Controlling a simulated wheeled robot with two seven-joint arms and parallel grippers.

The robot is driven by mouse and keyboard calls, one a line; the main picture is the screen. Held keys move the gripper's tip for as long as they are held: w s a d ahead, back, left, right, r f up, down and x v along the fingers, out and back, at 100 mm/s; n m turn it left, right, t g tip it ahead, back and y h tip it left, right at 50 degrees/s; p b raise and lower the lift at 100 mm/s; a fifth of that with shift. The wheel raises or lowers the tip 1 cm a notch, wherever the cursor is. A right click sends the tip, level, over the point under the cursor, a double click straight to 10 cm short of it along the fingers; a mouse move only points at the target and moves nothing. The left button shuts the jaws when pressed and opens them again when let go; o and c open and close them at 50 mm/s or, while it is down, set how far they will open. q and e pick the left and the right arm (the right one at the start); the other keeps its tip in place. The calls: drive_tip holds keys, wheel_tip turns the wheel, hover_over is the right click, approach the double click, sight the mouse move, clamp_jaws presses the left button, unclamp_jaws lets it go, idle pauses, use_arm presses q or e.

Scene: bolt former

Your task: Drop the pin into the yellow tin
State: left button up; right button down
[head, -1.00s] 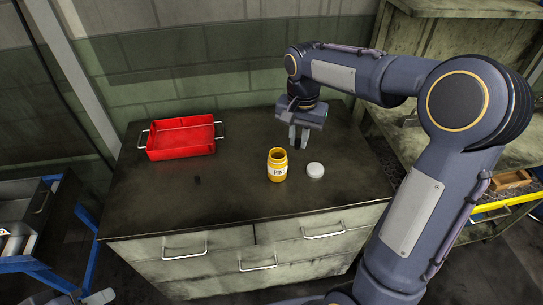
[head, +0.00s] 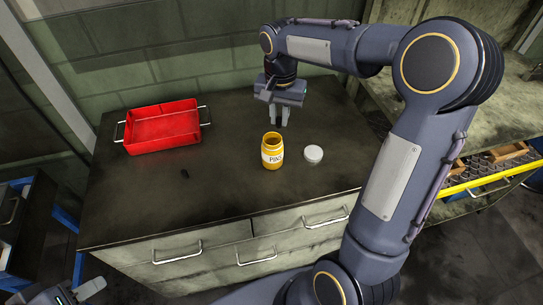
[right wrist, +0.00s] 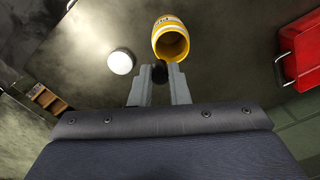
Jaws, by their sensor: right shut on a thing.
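The yellow tin (head: 272,151), labelled "PINS", stands upright and open-topped on the dark bench top. In the right wrist view the tin (right wrist: 170,38) shows its open mouth just beyond my fingertips. My right gripper (head: 281,118) points down behind the tin in the head view. In the right wrist view my right gripper (right wrist: 160,76) is shut on a small dark pin (right wrist: 160,73), seen end-on between the fingertips. The pin's height above the tin is hard to judge. My left gripper (head: 82,292) is at the lower left, away from the bench top; its jaws are unclear.
A white round lid (head: 313,155) lies right of the tin. A red tray (head: 163,128) with metal handles sits at the back left. A small dark object (head: 185,173) lies on the bench (head: 130,205) left of the tin. The bench front is clear.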

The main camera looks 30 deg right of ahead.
drive_tip(key=shift+f, duration=0.45)
drive_tip(key=c, duration=1.3)
unclamp_jaws()
drive_tip(key=shift+r, duration=0.15)
wheel_tip(320, 180, up, 7)
drive_tip(key=shift+r, duration=0.35)
drive_tip(key=shift+s, duration=0.15)
